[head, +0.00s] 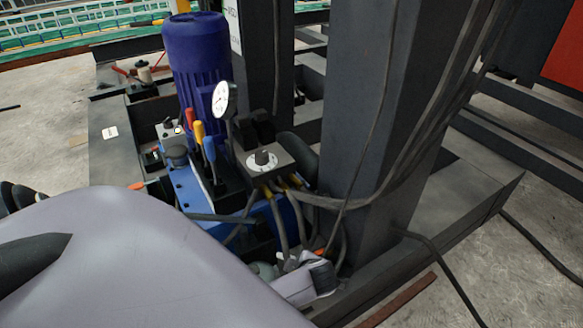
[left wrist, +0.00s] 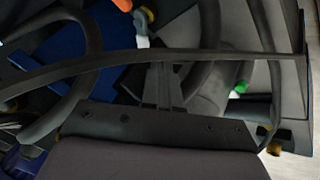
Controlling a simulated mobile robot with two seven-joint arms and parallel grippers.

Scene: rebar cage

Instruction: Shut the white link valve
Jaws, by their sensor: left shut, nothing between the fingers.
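A small white piece (left wrist: 141,27), which looks like the white link valve, shows at the top of the left wrist view with an orange part (left wrist: 123,4) beside it. My left gripper (left wrist: 160,68) is shut and empty, its fingertips just below the white piece; I cannot tell if they touch. A dark hose crosses the view at the fingers. In the head view my left gripper (head: 320,274) is low beside the column, among hoses under the pump unit. The valve is not clear there, where my forearm and the hoses hide much. My right gripper is not in view.
A blue pump unit (head: 198,65) with a gauge (head: 223,99) and coloured levers (head: 208,150) stands behind my arm. A dark column (head: 362,110) rises close to the gripper. Cables hang along it. A green-tipped fitting (left wrist: 240,87) is right of the fingers.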

